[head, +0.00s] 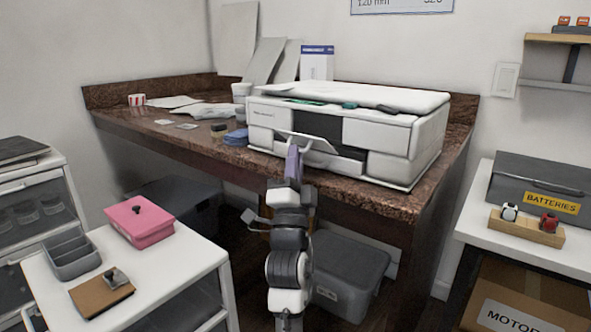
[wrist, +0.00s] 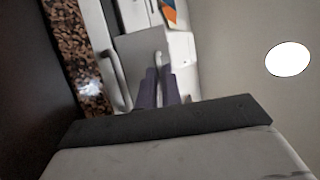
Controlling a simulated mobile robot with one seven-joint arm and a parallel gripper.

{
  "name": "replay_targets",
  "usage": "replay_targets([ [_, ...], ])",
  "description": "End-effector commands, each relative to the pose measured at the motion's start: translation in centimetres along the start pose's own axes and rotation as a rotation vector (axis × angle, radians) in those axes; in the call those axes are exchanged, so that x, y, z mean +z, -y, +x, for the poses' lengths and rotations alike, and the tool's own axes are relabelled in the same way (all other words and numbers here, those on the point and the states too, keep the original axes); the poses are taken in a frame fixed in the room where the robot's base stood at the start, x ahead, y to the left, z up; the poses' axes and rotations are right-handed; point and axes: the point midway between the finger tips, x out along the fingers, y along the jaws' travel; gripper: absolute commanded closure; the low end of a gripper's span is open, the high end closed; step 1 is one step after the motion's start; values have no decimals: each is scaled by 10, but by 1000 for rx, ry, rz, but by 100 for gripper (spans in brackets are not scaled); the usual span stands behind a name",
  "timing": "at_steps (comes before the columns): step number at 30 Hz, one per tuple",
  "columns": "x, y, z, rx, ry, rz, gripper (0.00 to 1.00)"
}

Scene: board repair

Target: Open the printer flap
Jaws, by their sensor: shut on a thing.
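The white printer (head: 345,125) stands on the brown stone-topped counter. Its flap (head: 312,141) is a small panel on the front, tilted outward, with a dark opening behind and beside it. In the wrist view the flap (wrist: 136,48) is a grey panel beyond my fingers. My gripper (head: 292,153) is at the flap's left part, its purple fingers upright. In the wrist view my gripper (wrist: 158,74) has its fingers close together, shut on the flap at its pale handle; the exact contact is partly hidden.
The counter (head: 380,197) has small containers and papers left of the printer. A grey bin (head: 350,275) is on the floor under it. A white cart (head: 165,265) with a pink box (head: 139,221) stands front left. A white table (head: 530,250) stands at right.

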Motion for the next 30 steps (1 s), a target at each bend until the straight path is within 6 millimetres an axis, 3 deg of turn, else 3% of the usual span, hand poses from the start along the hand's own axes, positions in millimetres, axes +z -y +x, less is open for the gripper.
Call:
replay_targets([
  [1,2,-10,-4,14,2,2,100],
  [9,3,-19,-8,24,3,1,100],
  [27,0,-23,-8,29,-1,-4,100],
  [28,0,-23,-8,29,-1,-4,91],
  [30,1,-22,-8,26,-1,-4,82],
])
